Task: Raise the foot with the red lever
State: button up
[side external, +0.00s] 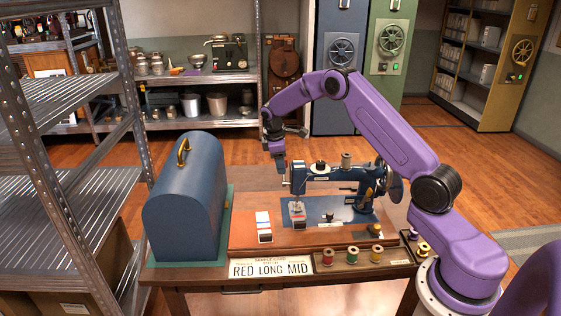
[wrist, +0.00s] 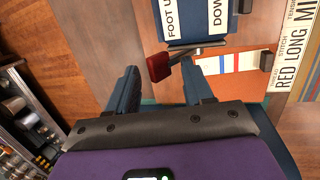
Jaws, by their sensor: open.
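The dark blue sewing machine (side external: 350,175) stands on a wooden base on the table. In the wrist view the red lever (wrist: 158,67) sticks out on a metal arm beside the machine's head (wrist: 202,22), which bears labels reading "FOOT U…" and "DOW…", both cut off by the picture's edge. My gripper (wrist: 161,72) is open, with the lever's red end showing between and slightly beyond its fingertips. I cannot tell whether they touch. In the side view my gripper (side external: 281,160) is just left of and above the machine's head; the lever is not clear there.
A blue domed case (side external: 187,195) stands on the table's left. A card reading "RED LONG MID" (side external: 270,269) and a tray of thread spools (side external: 365,258) lie along the front edge. A striped swatch card (side external: 264,226) lies near the machine. Metal shelving (side external: 60,130) stands left of the table.

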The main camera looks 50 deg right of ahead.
jog(key=shift+d+f, duration=0.15)
jog(key=shift+s+r, duration=0.2)
dwell(0.3)
jog(key=shift+a, duration=0.2)
jog(key=shift+a+r, duration=0.1)
jog(key=shift+r, duration=0.35)
jog(key=v, duration=0.7)
dwell(0.3)
dwell(0.5)
